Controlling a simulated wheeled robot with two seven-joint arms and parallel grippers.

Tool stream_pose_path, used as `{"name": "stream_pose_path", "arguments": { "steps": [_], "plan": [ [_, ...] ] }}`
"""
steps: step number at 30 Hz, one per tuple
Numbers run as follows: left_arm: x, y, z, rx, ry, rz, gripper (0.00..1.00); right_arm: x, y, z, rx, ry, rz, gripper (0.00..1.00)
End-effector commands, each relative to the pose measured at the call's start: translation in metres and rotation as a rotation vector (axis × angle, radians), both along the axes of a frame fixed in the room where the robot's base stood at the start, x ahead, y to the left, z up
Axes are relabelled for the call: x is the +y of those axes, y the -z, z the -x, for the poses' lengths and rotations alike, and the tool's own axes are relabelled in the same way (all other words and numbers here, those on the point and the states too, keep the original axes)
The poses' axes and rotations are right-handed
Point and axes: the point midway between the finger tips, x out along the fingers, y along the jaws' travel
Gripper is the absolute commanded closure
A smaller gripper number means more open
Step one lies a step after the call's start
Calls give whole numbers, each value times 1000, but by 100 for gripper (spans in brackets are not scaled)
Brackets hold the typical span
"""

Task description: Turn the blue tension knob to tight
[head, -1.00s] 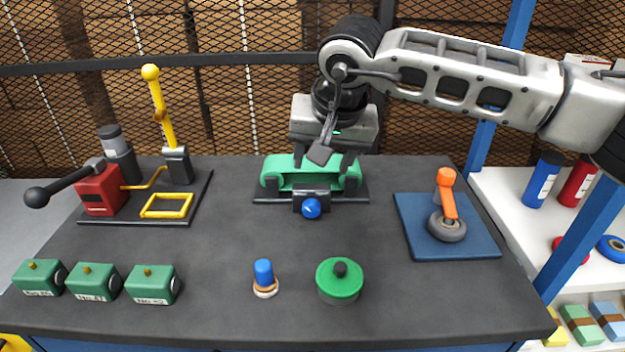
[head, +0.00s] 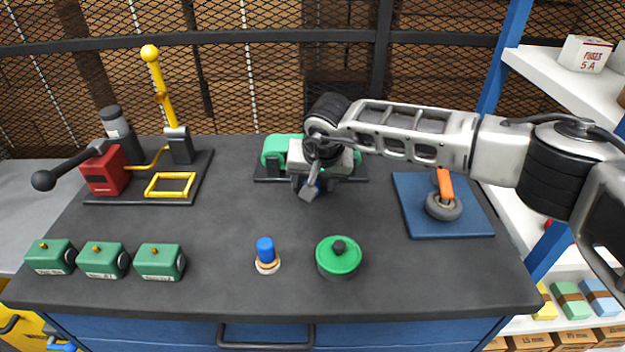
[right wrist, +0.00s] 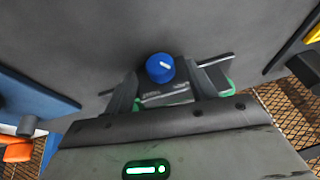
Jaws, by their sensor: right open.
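The blue tension knob (right wrist: 160,68) shows in the right wrist view with a white pointer line on its face. It sits on the front of a green machine with a dark base (head: 275,152) at the back middle of the table. In the head view my right gripper (head: 308,186) hangs in front of the machine and hides most of the knob. In the right wrist view my right gripper (right wrist: 160,92) is open, with one finger on each side of the knob and a gap to both. I cannot tell whether the fingers reach its depth. My left gripper is not in view.
A red machine (head: 104,172) with a black lever and a yellow post (head: 158,85) stand at the left. Green blocks (head: 103,261), a blue-topped peg (head: 266,252) and a green-lidded pot (head: 338,257) sit along the front. A blue plate (head: 415,215) with a caster lies at right.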

Motion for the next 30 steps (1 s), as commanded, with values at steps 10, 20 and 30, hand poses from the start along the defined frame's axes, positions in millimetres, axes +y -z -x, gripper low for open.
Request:
{"name": "stream_pose_path", "arguments": {
  "steps": [10, 20, 30],
  "plan": [
    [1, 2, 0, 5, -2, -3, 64, 2, 18, -7, 0, 0, 0, 44],
    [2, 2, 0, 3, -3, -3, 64, 2, 18, -7, 0, 0, 0, 88],
    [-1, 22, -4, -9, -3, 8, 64, -2, 26, -8, 0, 2, -138, 88]
  ]
}}
